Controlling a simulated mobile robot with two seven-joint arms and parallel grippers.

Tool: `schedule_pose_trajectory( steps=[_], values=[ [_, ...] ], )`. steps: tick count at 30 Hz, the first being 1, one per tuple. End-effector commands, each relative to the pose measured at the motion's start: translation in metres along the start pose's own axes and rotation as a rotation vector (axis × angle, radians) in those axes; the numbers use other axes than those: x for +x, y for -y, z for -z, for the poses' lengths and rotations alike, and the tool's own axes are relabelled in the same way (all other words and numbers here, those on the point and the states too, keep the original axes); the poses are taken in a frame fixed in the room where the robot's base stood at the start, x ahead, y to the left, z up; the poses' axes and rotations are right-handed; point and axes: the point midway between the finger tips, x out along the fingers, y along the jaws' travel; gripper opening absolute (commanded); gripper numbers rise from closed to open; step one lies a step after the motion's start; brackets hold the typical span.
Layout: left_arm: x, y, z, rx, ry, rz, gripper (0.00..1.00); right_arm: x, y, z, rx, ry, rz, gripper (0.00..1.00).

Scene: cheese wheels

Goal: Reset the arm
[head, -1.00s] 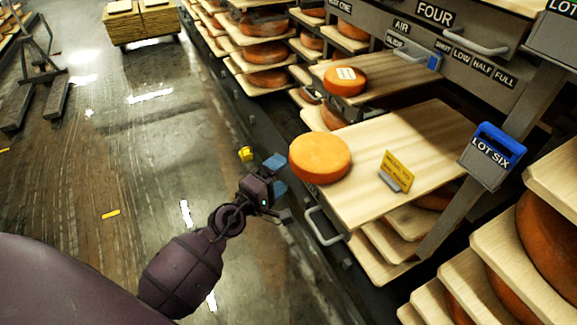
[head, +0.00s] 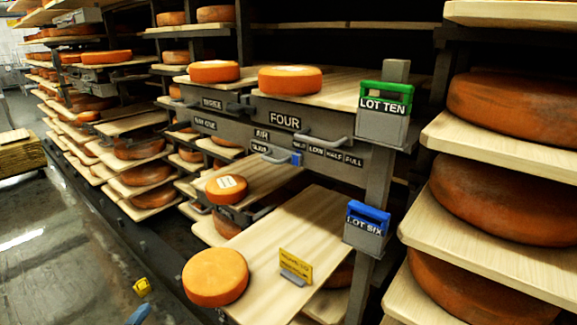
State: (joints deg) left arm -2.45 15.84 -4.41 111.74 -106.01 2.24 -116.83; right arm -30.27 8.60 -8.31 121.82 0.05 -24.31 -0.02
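Only a blue fingertip of my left gripper (head: 139,314) shows, at the bottom edge of the head view. The rest of that gripper and its arm are out of the picture, so I cannot tell whether it is open or shut. It is apart from the orange cheese wheel (head: 215,277), left of it and lower in the picture. That wheel sits at the left end of a pulled-out wooden board (head: 290,235). My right gripper is not in view.
A yellow sign (head: 295,263) stands on the board. A small yellow object (head: 142,287) is just above the fingertip in the picture. Racks of cheese wheels fill the middle and right, with a blue LOT SIX holder (head: 367,222) on a post. Open floor (head: 50,250) lies left.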

Motion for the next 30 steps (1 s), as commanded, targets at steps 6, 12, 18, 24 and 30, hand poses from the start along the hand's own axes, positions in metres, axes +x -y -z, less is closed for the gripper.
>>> schedule_pose_trajectory(
  steps=[6,12,18,24,30],
  values=[
    [0.0,-0.011,0.001,-0.641,-0.008,-0.072,0.88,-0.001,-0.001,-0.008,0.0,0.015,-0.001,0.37],
    [-0.006,-0.017,0.005,-1.285,-0.016,-0.145,0.88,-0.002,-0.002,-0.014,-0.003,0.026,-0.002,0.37],
    [-0.022,-0.012,0.015,-1.962,-0.043,-0.242,0.88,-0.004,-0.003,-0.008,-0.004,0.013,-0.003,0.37],
    [-0.05,0.005,0.025,-2.664,-0.094,-0.409,0.88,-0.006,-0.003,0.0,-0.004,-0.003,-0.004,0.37],
    [-0.088,0.032,0.029,2.851,0.145,0.591,0.88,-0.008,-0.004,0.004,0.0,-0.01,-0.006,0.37]
  ],
)
